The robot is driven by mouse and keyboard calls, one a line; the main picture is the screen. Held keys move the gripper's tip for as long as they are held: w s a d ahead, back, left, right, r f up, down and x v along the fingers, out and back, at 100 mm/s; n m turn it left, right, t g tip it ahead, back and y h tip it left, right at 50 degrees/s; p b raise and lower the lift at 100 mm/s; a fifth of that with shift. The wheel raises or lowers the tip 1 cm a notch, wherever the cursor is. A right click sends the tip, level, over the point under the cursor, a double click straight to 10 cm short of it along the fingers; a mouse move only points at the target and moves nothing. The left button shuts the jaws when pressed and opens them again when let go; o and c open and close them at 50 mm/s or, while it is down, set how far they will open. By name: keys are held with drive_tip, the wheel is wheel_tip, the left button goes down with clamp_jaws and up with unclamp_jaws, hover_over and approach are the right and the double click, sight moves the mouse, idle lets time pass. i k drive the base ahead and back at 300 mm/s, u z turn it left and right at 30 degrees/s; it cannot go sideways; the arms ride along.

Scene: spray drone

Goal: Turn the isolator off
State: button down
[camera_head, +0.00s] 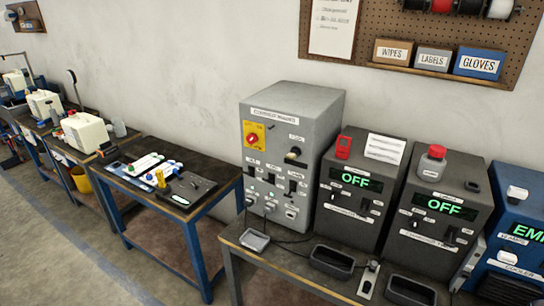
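A tall light grey cabinet (325,110) stands on the bench in the middle of the view. On the upper left of its front is a yellow plate with a red rotary knob (252,139), which looks like the isolator. The knob's exact position is too small to read. A dark knob (293,154) sits to its right, with several small switches below. My gripper is not in view.
Two dark grey boxes with green OFF displays (355,180) (437,207) and a blue unit (518,230) stand to the right. Dark trays (332,262) lie along the bench front (285,268). A blue-framed table (150,205) stands left; the floor (60,250) before it is clear.

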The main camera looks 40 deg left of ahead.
sight(252, 138)
drive_tip(key=u, duration=5.45)
drive_tip(key=i, duration=0.1)
drive_tip(key=z, duration=3.75)
drive_tip(key=k, duration=0.9)
drive_tip(key=z, duration=0.15)
drive_tip(key=i, duration=0.65)
